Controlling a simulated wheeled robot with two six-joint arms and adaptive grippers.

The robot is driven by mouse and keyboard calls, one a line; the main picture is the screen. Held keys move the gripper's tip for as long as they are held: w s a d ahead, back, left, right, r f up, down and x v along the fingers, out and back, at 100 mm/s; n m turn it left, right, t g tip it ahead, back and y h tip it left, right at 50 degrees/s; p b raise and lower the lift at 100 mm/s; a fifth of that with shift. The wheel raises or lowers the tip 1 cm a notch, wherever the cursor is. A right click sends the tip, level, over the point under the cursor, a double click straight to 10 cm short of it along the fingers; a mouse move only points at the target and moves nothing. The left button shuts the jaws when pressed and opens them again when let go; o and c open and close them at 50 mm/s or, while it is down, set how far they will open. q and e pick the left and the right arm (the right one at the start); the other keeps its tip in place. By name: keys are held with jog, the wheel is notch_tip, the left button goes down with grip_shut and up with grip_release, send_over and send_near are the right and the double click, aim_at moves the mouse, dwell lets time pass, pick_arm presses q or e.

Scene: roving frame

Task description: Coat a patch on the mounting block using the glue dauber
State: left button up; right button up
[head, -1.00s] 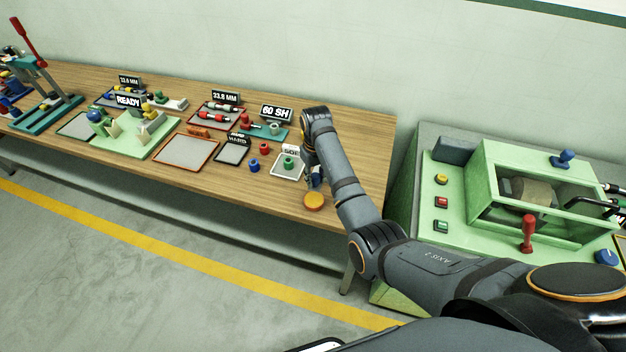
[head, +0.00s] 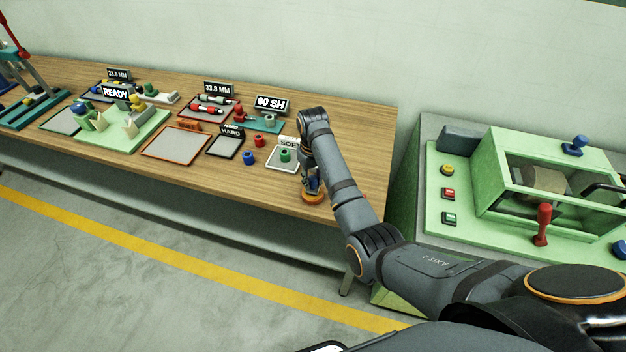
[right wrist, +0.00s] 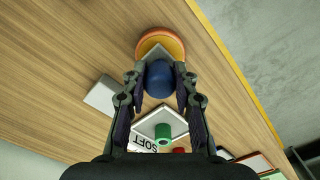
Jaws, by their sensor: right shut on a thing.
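My right gripper (head: 313,184) is over the front right of the bench, its fingers shut on a round blue knob (right wrist: 158,74), which I take to be the glue dauber's handle. The knob is directly over a round orange dish with a yellow top (right wrist: 160,43). The dish (head: 313,198) also shows in the head view, partly covered by the gripper. The dauber's lower end is hidden, so I cannot tell whether it touches the dish. I cannot tell for certain which thing is the mounting block; a flat grey piece (right wrist: 103,95) lies beside the dish. My left gripper is out of view.
A SOFT tray with a green bushing (head: 285,155) is close to the gripper. Red (head: 259,140) and blue (head: 249,158) bushings stand left of it. A pale green READY fixture (head: 120,135) is farther left. A green machine (head: 530,185) is at right.

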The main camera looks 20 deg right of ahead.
aim_at(313, 178)
dwell(0.6)
jog(key=shift+f, duration=0.5)
jog(key=shift+s+f+p, duration=0.15)
jog(key=shift+p, duration=0.25)
dwell(2.2)
notch_tip(313, 178, up, 7)
jog(key=p, duration=0.8)
jog(key=shift+r+p, duration=0.2)
jog(key=shift+p, duration=0.2)
jog(key=shift+f, duration=0.1)
